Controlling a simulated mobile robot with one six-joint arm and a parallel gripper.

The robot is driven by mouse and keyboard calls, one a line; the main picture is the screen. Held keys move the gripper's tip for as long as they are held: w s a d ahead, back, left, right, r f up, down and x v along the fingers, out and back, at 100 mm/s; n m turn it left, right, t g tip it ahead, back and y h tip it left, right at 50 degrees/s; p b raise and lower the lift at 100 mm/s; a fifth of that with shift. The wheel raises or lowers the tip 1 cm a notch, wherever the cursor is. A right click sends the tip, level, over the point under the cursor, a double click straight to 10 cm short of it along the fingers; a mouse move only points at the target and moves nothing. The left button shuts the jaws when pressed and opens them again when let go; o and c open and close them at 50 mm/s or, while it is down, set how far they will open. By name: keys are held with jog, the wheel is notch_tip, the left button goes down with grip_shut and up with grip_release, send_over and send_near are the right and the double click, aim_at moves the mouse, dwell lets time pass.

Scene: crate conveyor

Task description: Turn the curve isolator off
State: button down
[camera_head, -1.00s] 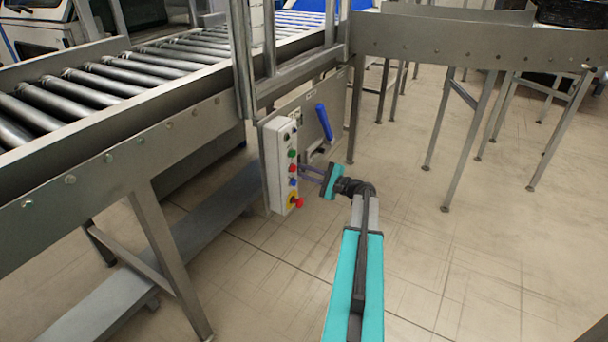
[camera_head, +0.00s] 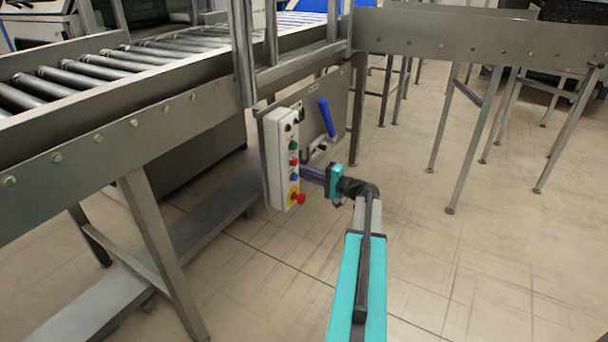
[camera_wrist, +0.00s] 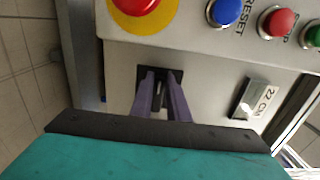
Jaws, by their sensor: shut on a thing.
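The curve isolator (camera_wrist: 160,92) is a small dark switch on a black square base, on a pale grey panel in the wrist view. A plate partly reading "22 CV" (camera_wrist: 251,98) is beside it. My gripper (camera_wrist: 162,80) has its two purple fingers on either side of the switch handle and is shut on it. The fingers hide much of the handle, so I cannot tell its exact angle. In the head view my gripper (camera_head: 306,173) reaches in just right of the white control box (camera_head: 275,165); the switch is hidden there.
A red emergency stop (camera_head: 299,198) on a yellow disc is close to the fingers. Blue and red buttons sit beside it. A blue lever (camera_head: 326,117) is on the metal plate above. The roller conveyor (camera_head: 100,75) is left; open floor (camera_head: 420,240) lies right.

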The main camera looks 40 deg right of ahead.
dwell(0.3)
jog(key=c, duration=1.7)
grip_release()
jog(key=p+v, duration=0.4)
jog(key=v, duration=1)
jog(key=shift+f, duration=0.1)
